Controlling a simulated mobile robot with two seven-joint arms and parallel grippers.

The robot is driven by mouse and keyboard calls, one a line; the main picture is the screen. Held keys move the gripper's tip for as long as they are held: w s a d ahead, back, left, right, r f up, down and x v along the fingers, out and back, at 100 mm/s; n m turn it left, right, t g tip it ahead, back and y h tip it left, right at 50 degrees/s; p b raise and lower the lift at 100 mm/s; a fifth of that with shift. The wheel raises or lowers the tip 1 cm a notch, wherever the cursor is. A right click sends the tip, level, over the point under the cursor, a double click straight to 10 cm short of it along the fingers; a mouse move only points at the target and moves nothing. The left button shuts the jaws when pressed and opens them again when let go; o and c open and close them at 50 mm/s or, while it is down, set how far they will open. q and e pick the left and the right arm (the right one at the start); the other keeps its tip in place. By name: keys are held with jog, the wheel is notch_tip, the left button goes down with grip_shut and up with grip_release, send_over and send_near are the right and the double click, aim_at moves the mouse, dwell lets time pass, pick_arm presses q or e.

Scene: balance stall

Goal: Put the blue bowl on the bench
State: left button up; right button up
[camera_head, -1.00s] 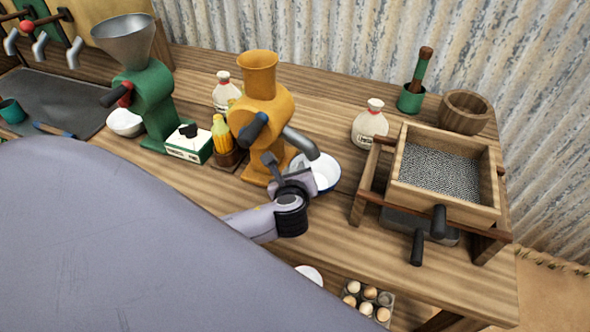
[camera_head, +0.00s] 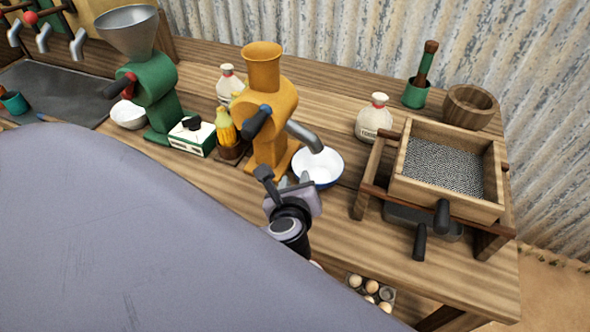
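The blue bowl (camera_head: 325,168), white inside with a blue outer wall, sits upright on the wooden bench (camera_head: 345,215) under the spout of the orange grinder (camera_head: 264,105). My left gripper (camera_head: 294,180) is at the near left side of the bowl. I cannot tell whether a fingertip touches the bowl. My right gripper is not in view.
A green grinder (camera_head: 152,92), a white bowl (camera_head: 128,115) and a green-and-white box (camera_head: 192,137) stand to the left. A wooden sieve frame (camera_head: 450,208) and a sack (camera_head: 374,120) stand to the right. An egg tray (camera_head: 371,291) shows below.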

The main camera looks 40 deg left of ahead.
pick_arm(q)
jog(key=shift+v, duration=1.2)
jog(key=shift+s+d, duration=0.1)
